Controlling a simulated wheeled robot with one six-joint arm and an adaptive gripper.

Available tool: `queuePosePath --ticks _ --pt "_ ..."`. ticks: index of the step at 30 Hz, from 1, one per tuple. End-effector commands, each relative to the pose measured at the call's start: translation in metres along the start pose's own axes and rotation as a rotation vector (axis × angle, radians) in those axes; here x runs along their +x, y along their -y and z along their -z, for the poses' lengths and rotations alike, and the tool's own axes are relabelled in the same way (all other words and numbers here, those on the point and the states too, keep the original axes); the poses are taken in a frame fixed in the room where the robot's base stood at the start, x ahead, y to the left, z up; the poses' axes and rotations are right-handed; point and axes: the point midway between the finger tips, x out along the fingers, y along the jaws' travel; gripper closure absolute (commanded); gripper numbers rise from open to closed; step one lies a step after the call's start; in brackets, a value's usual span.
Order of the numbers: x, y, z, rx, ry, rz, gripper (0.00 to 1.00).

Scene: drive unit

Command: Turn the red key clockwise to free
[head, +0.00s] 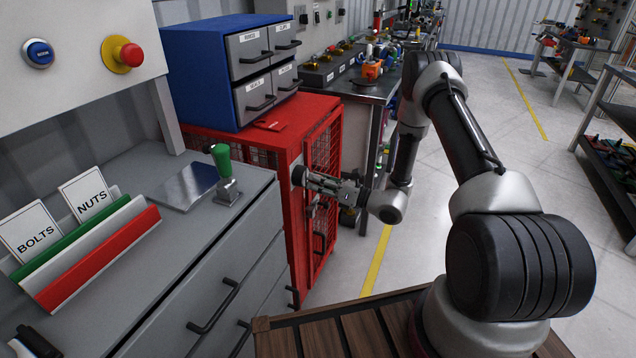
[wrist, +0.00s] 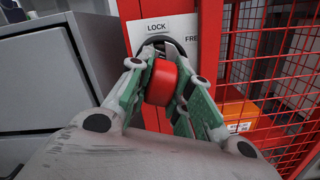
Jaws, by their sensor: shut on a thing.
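The red key (wrist: 162,82) sits in a dark round lock on the red cabinet's front post in the wrist view. A label (wrist: 157,30) above it reads LOCK, and a second label at its right, partly cut off, begins FRE. My gripper (wrist: 160,88) has its two green-padded fingers on either side of the key and is shut on it. In the head view my gripper (head: 306,178) reaches left to the red cabinet (head: 292,130) at its front corner. The key itself is hidden there by the gripper.
Grey drawers (head: 215,285) with black handles stand close on the near left. A blue drawer box (head: 205,75) sits on the cabinet. Behind the mesh door is an orange box (wrist: 238,115). The floor right of my arm is open.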

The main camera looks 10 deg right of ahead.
Motion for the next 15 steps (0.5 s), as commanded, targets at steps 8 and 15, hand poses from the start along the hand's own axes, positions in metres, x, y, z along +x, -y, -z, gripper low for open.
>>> queuePosePath --ticks 8,15 --pt "-0.0004 0.0009 0.0002 0.022 -0.001 0.005 1.0" --pt "-0.0004 -0.0003 -0.0008 0.325 -0.001 0.033 1.0"
